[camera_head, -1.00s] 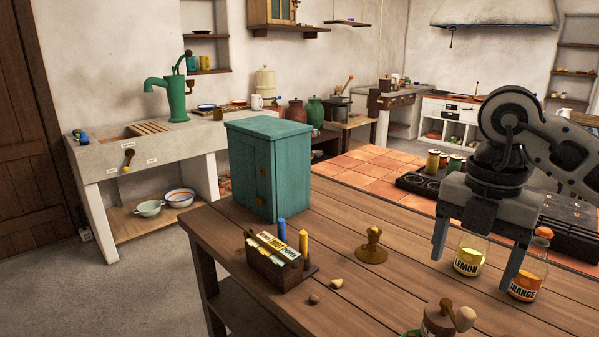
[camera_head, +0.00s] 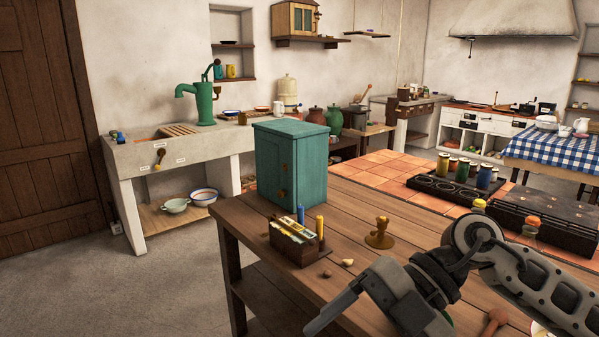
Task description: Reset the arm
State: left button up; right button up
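My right arm comes in from the right. Its gripper (camera_head: 325,315) is low in the picture, over the near edge of the wooden table (camera_head: 345,205), pointing down and left. I see its fingers from the side, so the gap between them cannot be made out. No object shows at its fingertips. My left gripper is not in view.
A teal cabinet (camera_head: 290,165), a small box of cards (camera_head: 294,243) and a brass stamp (camera_head: 379,234) stand on the table. A black rack with several jars (camera_head: 455,190) stands behind my arm. Bare floor (camera_head: 150,285) lies left of the table.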

jog(key=a+r+m+t+y, duration=0.4)
jog(key=a+m+y, duration=0.15)
jog(key=y, duration=0.55)
jog(key=w+d+f+m+t+h, duration=0.3)
jog(key=f+m+t+h, duration=0.1)
jog(key=m+t, duration=0.5)
jog(key=w+d+f+m+t+h, duration=0.3)
jog(key=f+m+t+h, duration=0.15)
jog(key=m+t, duration=0.45)
jog(key=s+d+f+m+g+h, duration=0.3)
jog(key=s+d+f+h, duration=0.1)
jog(key=f, duration=0.7)
jog(key=s+d+f+m+g+h, duration=0.3)
jog(key=s+f+h, duration=0.3)
jog(key=f, duration=0.6)
jog(key=shift+s+d+g, duration=0.4)
jog(key=shift+s+g, duration=0.2)
jog(key=shift+s, duration=0.55)
